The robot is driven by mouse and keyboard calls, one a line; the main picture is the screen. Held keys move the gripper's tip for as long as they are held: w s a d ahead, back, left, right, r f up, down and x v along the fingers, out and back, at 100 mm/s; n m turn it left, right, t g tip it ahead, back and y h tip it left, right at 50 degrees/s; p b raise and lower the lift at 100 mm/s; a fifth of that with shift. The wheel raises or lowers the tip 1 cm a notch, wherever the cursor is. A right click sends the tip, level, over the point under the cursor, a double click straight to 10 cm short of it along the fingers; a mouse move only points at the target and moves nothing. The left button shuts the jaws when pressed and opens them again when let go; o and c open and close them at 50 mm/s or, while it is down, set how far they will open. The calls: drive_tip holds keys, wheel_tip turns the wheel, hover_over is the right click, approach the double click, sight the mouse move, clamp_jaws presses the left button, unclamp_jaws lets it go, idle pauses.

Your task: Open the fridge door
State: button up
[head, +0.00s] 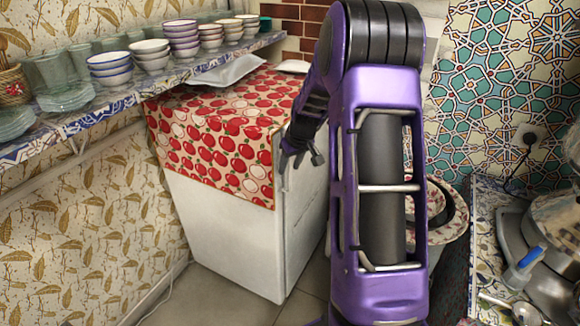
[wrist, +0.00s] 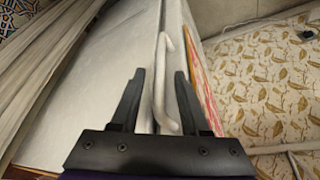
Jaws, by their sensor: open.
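The white fridge (head: 228,235) stands in the middle of the head view, with a cloth over its top. Its door (head: 308,215) is the face turned to the right, and looks closed. In the wrist view the door (wrist: 105,70) fills the left and middle, with a seam along its edge. A pale bar handle (wrist: 161,85) runs lengthwise beside that seam. My gripper (wrist: 158,75) is open, with one dark finger on each side of the handle. Whether a finger touches it I cannot tell. In the head view my gripper (head: 300,160) is small and partly hidden at the door's upper edge.
A red-and-white patterned cloth (head: 215,130) hangs over the fridge, with a white tray (head: 226,71) on top. A shelf of bowls and glasses (head: 110,68) runs along the left wall. A counter with metal pots (head: 540,250) stands at right. Some floor (head: 225,300) shows in front.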

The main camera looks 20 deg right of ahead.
clamp_jaws()
idle(1.5)
